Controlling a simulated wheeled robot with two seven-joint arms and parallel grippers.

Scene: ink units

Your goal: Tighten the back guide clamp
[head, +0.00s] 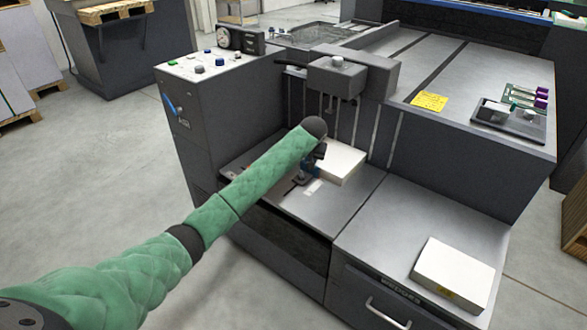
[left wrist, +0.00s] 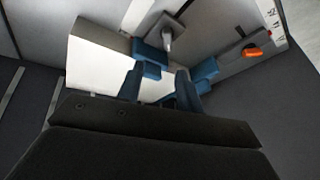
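My left gripper (head: 313,165) points down beside the white paper stack (head: 342,162) on the feeder's lower grey table. In the left wrist view its blue fingertips (left wrist: 178,63) are apart. A small silver clamp knob (left wrist: 167,40) on a grey plate (left wrist: 158,24) shows between and just beyond them. I cannot tell whether the fingers touch the knob, or whether this is the back guide clamp. The pale stack (left wrist: 92,65) lies left of the fingers. In the head view my arm and gripper hide most of the clamp. My right gripper is in neither view.
A grey feeder head (head: 345,78) overhangs behind the stack. A second white stack (head: 453,272) sits on the lower right cabinet. A control panel (head: 212,66) stands at left. The tabletop between stacks is clear.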

